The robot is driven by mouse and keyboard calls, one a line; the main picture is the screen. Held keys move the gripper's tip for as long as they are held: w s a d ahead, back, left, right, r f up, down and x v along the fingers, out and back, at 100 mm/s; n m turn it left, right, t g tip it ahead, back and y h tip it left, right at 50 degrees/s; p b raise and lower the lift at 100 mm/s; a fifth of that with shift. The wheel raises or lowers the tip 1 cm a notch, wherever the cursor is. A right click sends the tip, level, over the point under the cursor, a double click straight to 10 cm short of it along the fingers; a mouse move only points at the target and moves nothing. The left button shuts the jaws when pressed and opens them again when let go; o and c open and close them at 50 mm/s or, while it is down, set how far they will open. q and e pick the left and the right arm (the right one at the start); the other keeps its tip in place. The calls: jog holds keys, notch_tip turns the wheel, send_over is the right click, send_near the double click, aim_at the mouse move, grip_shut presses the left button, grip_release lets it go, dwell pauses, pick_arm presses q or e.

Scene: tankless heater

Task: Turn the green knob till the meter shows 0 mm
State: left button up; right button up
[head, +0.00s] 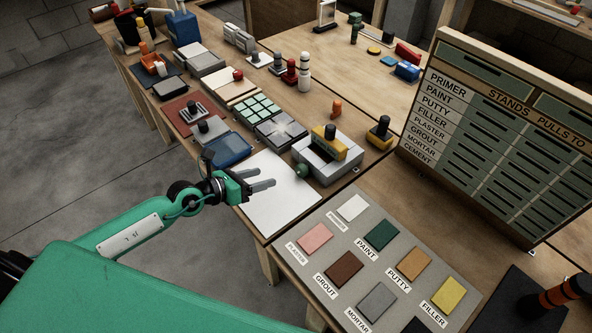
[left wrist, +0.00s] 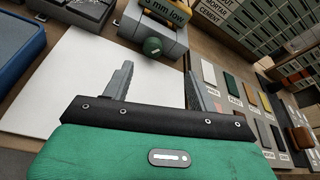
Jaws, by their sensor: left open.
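The green knob (head: 302,171) sits on the near left side of a grey device with a yellow top part (head: 325,147). In the left wrist view the round knob (left wrist: 153,46) is beyond the fingertips, in line with the gap between them. The yellow meter face (left wrist: 165,12) shows there partly cut off, with text that seems to read "mm low"; any number is out of frame. My left gripper (head: 271,180) is open and empty over a white sheet (head: 283,216), pointing at the knob and apart from it. My right gripper is not in view.
A board of coloured samples (head: 327,248) lies at the near right of the bench. A labelled drawer cabinet (head: 490,150) stands at the right. A blue tray (head: 229,149) and a green-tiled block (head: 254,109) lie left of the device. The white sheet is clear.

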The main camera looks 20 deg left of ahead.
aim_at(297, 171)
pick_arm(q)
jog(key=shift+a+f+m+g, duration=0.3)
jog(key=shift+f+m, duration=0.1)
jog(key=shift+w+f, duration=0.15)
jog(key=p+x, duration=0.1)
jog(key=x, duration=1.2)
jog(key=shift+w+d+f, duration=0.1)
jog(key=shift+w+f, duration=0.05)
jog(key=shift+f, duration=0.1)
jog(key=shift+c, duration=0.5)
